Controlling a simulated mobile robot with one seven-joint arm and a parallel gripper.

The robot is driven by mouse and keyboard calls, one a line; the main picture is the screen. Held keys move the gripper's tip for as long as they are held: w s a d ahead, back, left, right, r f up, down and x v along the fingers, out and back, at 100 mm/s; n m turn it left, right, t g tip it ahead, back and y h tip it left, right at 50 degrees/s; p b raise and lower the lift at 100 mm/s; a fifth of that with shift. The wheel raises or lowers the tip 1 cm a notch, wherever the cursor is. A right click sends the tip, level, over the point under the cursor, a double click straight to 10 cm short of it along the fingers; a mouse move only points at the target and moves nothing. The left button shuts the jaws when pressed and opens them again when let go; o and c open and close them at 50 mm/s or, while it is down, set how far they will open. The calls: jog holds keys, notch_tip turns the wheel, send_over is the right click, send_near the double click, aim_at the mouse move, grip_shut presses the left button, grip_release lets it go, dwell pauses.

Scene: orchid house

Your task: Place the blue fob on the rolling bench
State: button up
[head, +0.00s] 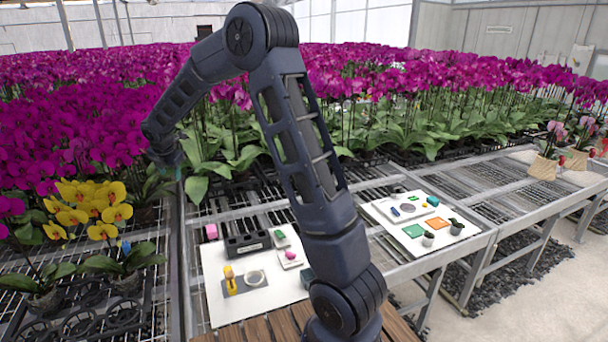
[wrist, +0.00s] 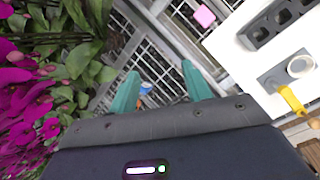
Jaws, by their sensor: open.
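My gripper (head: 168,158) is raised over the left side of the benches, beside the orchid leaves. In the wrist view its two teal fingers (wrist: 164,74) are spread apart with nothing held between them. A small blue object (wrist: 146,88), probably the blue fob, shows below, beside the left finger, with a bit of orange next to it. A small blue spot (head: 125,247) by the yellow orchids in the head view may be the same object. The rolling bench (head: 482,178) has a metal mesh top; its mesh also shows in the wrist view (wrist: 160,62).
A white board (head: 215,300) holds a black holder (head: 247,244), a yellow item (head: 230,280) and small trays. A pink block (head: 211,231) lies beside it. A second white board (head: 385,212) stands right of my arm. Yellow orchids (head: 95,212) stand left; magenta orchids fill the back.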

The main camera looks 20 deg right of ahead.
jog(key=s+d+r+m, duration=0.7)
jog(key=s+d, duration=0.2)
jog(key=d, duration=0.3)
jog(key=s+d+r+m, duration=0.6)
jog(key=s+d+m, duration=0.15)
jog(key=d, duration=0.45)
jog(key=s+d+m, duration=0.3)
jog(key=s+m, duration=0.1)
jog(key=s, duration=0.4)
jog(key=s+d+f+m, duration=0.1)
jog(key=s+d+m, duration=0.3)
jog(key=s, duration=0.4)
jog(key=s+d+m, duration=0.4)
jog(key=s+m, duration=0.2)
jog(key=s, duration=0.3)
jog(key=shift+f, duration=0.3)
